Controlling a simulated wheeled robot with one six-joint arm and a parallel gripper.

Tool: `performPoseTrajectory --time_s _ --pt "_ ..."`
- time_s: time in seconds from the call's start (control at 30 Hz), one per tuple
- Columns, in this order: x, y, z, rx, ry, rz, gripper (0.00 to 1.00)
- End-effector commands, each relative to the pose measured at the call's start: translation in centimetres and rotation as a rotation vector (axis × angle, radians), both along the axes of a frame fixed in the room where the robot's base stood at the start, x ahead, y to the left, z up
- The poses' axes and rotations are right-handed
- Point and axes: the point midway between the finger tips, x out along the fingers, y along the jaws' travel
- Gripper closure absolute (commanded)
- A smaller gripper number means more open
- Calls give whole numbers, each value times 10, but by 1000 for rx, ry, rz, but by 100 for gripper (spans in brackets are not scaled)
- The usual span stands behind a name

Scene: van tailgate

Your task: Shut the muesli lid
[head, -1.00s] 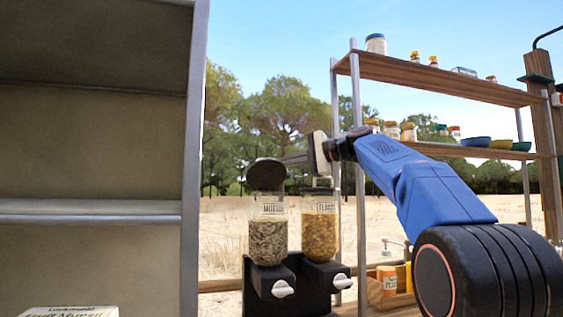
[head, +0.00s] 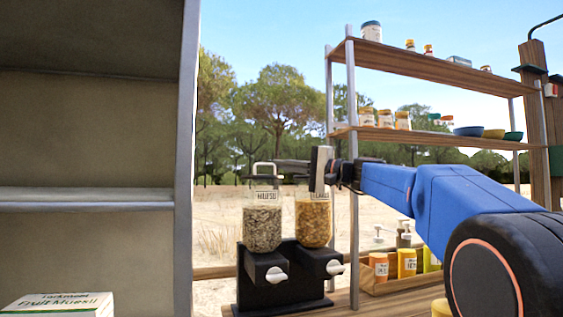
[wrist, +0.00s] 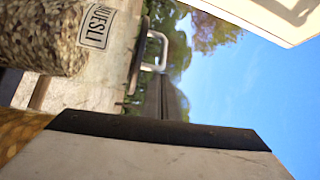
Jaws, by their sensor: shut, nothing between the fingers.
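The muesli jar (head: 263,226) is a clear, labelled jar on the left of a black dispenser stand (head: 265,290). Its dark lid (head: 264,178) lies flat across the jar's mouth, with a pale wire loop standing above it. The wrist view also shows the muesli jar (wrist: 45,38) sideways, with the lid (wrist: 136,62) level across its top and the wire loop beyond. My gripper (head: 281,162) is shut and empty, just above and right of the lid, beside the loop. I cannot tell whether its fingertips touch the lid.
A second jar of flakes (head: 313,222) stands close on the right, partly hidden at the top by my gripper. A metal-posted shelf (head: 430,65) with jars and bowls rises behind my arm.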

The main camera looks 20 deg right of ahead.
Motion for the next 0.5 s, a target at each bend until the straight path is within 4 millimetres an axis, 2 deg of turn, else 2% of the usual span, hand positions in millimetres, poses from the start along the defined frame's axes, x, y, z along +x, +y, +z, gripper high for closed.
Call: performPoseTrajectory --time_s 0.5 --pt "-3 0 -8 1 2 0 100"
